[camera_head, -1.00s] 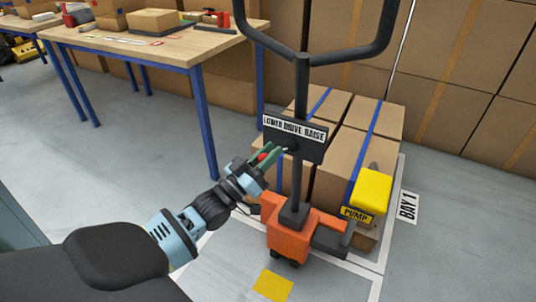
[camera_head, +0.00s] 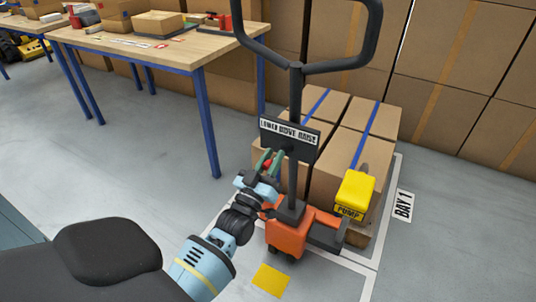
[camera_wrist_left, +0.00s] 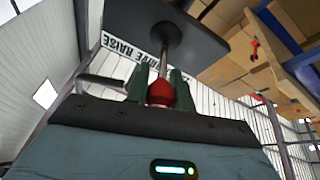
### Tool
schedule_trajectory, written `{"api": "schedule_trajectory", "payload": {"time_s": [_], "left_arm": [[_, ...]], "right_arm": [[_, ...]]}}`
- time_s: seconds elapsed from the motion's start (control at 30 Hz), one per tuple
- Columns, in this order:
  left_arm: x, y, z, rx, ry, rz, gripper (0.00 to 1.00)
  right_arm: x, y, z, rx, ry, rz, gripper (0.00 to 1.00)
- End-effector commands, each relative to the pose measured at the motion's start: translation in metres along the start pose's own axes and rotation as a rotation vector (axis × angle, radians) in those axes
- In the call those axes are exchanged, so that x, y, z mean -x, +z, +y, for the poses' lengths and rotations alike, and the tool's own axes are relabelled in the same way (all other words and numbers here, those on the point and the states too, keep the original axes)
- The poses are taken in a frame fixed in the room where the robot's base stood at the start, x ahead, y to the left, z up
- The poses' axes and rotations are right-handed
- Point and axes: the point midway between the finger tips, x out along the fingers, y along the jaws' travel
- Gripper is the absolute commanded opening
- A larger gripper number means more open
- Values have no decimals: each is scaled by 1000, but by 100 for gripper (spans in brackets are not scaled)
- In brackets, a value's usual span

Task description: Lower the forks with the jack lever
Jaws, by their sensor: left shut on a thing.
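The orange pallet jack (camera_head: 289,236) stands with its black handle upright. Its dark plate (camera_head: 290,146) reads LOWER, DRIVE, RAISE. The jack lever has a red knob (camera_wrist_left: 160,93) on a thin metal stem that runs to the plate. My left gripper (camera_head: 270,162) is below the left half of the plate. In the left wrist view its green fingers are shut on the red knob, one on each side. The forks are hidden under the load of cartons (camera_head: 335,175). My right gripper is out of view.
A yellow pedal (camera_head: 356,193) marked PUMP is right of the handle. A BAY 1 sign (camera_head: 403,205) lies on the floor. A wooden workbench (camera_head: 160,50) with blue legs stands back left. Stacked boxes (camera_head: 470,90) line the back. Floor between bench and jack is clear.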

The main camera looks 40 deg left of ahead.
Motion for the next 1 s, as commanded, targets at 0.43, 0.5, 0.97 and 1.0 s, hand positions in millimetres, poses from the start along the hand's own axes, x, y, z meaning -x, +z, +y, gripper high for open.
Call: {"api": "schedule_trajectory", "payload": {"time_s": [0.43, 0.5, 0.97, 1.0], "left_arm": [[0, 2, 7, -40, -96, 28, 0], [0, 2, 8, -42, -99, 29, 0], [1, 2, 7, -42, -99, 30, 37], [1, 2, 7, -42, -99, 30, 42]], "right_arm": [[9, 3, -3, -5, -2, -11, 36], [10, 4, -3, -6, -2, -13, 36], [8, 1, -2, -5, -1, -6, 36], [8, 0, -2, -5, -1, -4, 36]]}}
